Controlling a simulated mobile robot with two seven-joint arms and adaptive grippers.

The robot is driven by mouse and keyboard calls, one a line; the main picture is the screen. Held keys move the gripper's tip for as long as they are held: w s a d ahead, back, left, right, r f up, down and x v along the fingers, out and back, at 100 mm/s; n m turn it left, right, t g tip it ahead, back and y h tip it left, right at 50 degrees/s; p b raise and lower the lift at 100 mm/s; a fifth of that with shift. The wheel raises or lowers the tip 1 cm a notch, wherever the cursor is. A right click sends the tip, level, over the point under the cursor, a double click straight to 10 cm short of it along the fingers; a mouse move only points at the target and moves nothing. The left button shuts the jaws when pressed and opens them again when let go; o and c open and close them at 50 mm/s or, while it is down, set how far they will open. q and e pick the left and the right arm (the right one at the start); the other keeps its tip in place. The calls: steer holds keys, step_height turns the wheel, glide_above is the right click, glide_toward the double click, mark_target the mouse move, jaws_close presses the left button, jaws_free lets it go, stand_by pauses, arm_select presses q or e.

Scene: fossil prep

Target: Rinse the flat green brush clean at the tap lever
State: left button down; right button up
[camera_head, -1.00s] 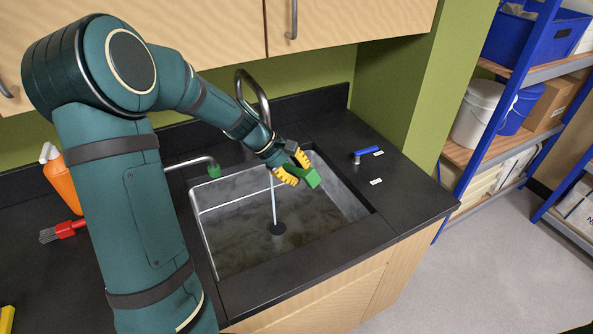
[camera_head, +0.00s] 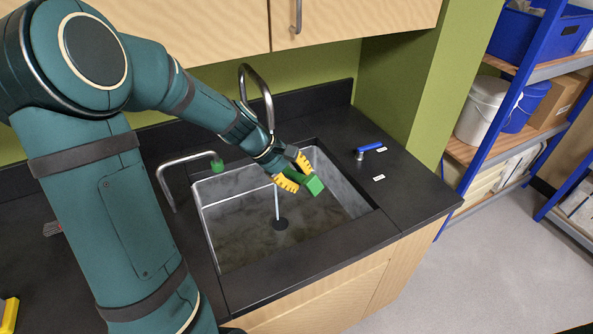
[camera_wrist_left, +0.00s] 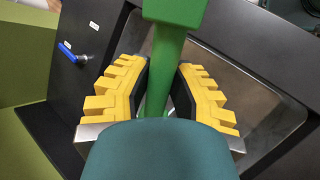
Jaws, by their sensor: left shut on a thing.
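The flat green brush (camera_head: 314,186) is held over the sink by my left gripper (camera_head: 296,176). The wrist view shows the green brush (camera_wrist_left: 172,12) with its narrow handle between the yellow finger pads of my left gripper (camera_wrist_left: 160,92). The gripper is shut on it. The blue tap lever (camera_head: 370,148) stands on the black counter right of the sink, apart from the brush; it also shows in the wrist view (camera_wrist_left: 72,54). A thin white stream of water (camera_head: 277,200) falls from the tall tap (camera_head: 262,90) into the sink. My right gripper is not in view.
The grey sink (camera_head: 350,184) lies below the brush. A second, lower spout (camera_head: 185,160) with a green tip stands at the sink's left. Wooden cabinets (camera_head: 350,20) hang above. Blue shelving (camera_head: 500,100) stands at the right.

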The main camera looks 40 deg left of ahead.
arm_select(q)
steer(key=s+d+r, duration=0.2)
steer(key=s+d, duration=0.3)
steer(key=s, duration=0.1)
steer(key=shift+p, duration=0.45)
steer(key=shift+w, duration=0.1)
stand_by(0.3)
